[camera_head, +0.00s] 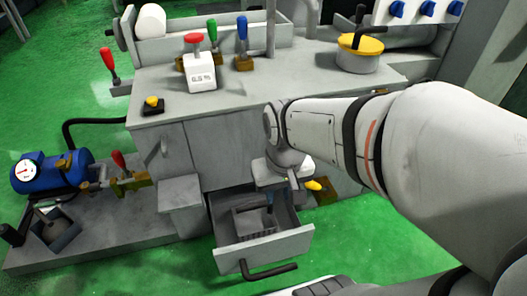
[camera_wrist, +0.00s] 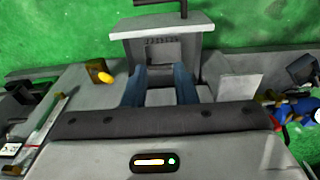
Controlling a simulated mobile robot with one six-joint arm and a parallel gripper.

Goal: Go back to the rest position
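My gripper (camera_wrist: 160,72) shows in the wrist view with its two blue-grey fingers apart and nothing held between them. It is above the open grey drawer (camera_wrist: 160,26) of the machine cabinet. In the head view my gripper (camera_head: 270,205) points down over the drawer (camera_head: 265,245), partly hidden by my own wrist. A grey box-like part (camera_head: 252,222) lies in the drawer. I cannot tell whether the fingertips are below the drawer's rim.
The drawer's dark handle (camera_head: 270,270) sticks out in front. A white block with a red knob (camera_head: 200,72), coloured levers (camera_head: 242,40) and a yellow-lidded pot (camera_head: 360,53) stand on the cabinet top. A blue pump (camera_head: 50,172) is at left. Green floor (camera_head: 150,270) is clear at front left.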

